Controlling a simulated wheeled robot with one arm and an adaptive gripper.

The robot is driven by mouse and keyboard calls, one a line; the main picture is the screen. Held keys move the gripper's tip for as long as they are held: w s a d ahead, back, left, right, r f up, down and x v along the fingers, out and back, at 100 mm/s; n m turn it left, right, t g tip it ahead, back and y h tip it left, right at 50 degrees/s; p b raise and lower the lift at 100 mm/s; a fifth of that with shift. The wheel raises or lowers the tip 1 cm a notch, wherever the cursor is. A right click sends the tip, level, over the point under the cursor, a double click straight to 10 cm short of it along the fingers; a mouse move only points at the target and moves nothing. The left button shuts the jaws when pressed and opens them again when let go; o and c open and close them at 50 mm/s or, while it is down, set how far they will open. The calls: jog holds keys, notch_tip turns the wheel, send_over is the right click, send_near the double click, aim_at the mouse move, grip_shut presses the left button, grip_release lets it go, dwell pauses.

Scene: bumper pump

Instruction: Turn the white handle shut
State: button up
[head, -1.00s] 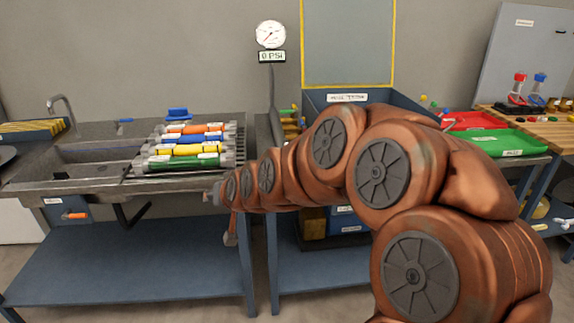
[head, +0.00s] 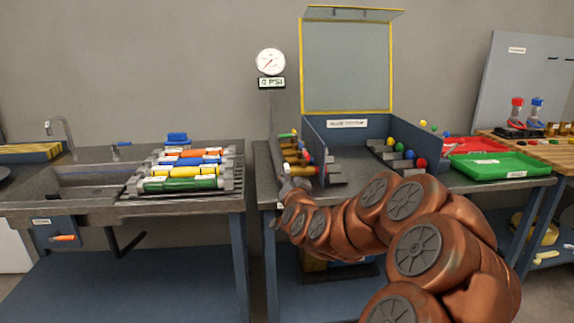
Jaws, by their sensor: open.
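A row of brass valves (head: 297,160) with small coloured handles stands on the bench, left of the blue tester box. Green, yellow, red and blue handle ends show there. My gripper (head: 286,186) is at the bench's front left edge, just in front of the valve row. It is open and appears empty. Its fingertips are small and partly blend with the grey bench behind them. I cannot tell whether it touches a valve.
A gauge (head: 271,62) above reads 0 PSI. The tester box (head: 347,124) has a raised yellow-framed clear lid. A sink bench (head: 90,205) with coloured cylinders (head: 185,171) stands left, across a narrow gap. Green (head: 500,167) and red trays lie at right.

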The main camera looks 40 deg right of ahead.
aim_at(288, 171)
jog(key=p, duration=0.3)
jog(key=shift+w+d+r, duration=0.1)
jog(key=shift+w+d, duration=0.1)
jog(key=shift+w, duration=0.2)
jog(key=shift+w+d+p, duration=0.15)
jog(key=shift+p, duration=0.85)
jog(key=p, duration=0.6)
jog(key=shift+w+d+r, duration=0.1)
jog(key=shift+d+r, duration=0.1)
jog(key=shift+d, duration=0.05)
jog(key=shift+p+x, duration=1)
jog(key=shift+x, duration=1.6)
jog(key=shift+f, duration=0.1)
grip_shut()
